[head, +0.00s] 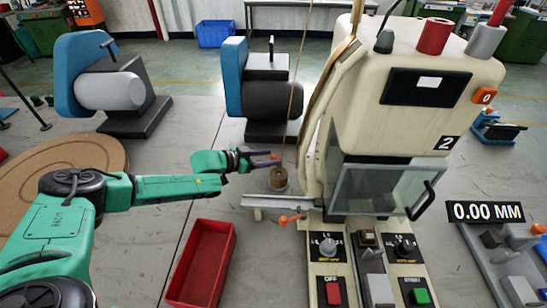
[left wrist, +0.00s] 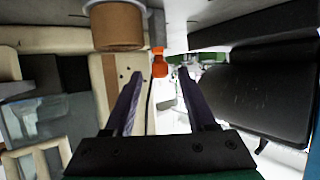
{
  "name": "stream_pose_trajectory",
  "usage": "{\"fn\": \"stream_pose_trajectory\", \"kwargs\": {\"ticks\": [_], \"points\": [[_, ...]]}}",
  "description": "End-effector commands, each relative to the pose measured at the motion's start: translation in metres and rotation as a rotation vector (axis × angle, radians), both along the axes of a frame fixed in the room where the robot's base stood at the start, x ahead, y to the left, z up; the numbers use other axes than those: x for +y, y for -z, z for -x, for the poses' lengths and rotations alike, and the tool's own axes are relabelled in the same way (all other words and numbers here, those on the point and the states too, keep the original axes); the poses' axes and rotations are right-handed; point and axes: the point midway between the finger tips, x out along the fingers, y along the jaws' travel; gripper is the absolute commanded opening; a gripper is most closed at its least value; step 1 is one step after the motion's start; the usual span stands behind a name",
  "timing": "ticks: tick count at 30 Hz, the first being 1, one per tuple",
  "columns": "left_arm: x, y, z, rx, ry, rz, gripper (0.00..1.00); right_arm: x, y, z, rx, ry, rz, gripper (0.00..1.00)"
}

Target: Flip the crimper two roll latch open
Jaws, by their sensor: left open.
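Crimper two is the cream machine (head: 410,125) marked 2, right of centre in the head view. A small orange lever (head: 290,218) sits at its lower left, by a metal rail, and may be the roll latch. My left gripper (head: 277,160) is to the left of the machine, above a brown roll (head: 278,180). In the left wrist view my left gripper (left wrist: 158,88) has its two dark fingers apart with nothing held between them. An orange part (left wrist: 158,64) shows past the fingertips, beside the brown roll (left wrist: 118,28). My right gripper is out of view.
A blue and black roller unit (head: 270,95) stands behind my left gripper; its dark roller fills the right of the left wrist view (left wrist: 265,90). A red tray (head: 203,262) lies in front. A clear guard (head: 380,188) with a black handle fronts the machine.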

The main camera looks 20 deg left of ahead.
Motion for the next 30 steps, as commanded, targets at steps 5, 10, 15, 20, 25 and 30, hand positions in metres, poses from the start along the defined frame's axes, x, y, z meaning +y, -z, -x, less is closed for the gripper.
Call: {"fn": "stream_pose_trajectory", "kwargs": {"ticks": [5, 10, 15, 20, 25, 30], "points": [[-0.015, 0.009, -0.018, -0.001, 0.0, -0.001, 0.56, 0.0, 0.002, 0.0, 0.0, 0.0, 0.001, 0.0], [-0.016, 0.01, -0.02, 0.0, -0.001, 0.0, 0.56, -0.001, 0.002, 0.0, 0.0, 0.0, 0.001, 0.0], [-0.016, 0.01, -0.019, 0.0, -0.001, 0.0, 0.29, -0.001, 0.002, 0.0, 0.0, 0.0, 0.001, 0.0], [-0.016, 0.01, -0.019, 0.0, -0.001, 0.0, 0.0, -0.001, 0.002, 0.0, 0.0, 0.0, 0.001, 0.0], [-0.015, 0.01, -0.02, 0.0, 0.004, -0.001, 0.0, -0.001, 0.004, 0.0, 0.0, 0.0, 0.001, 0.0], [-0.014, 0.012, -0.021, -0.003, 0.034, -0.003, 0.0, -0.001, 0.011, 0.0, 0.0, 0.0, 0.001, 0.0]]}}
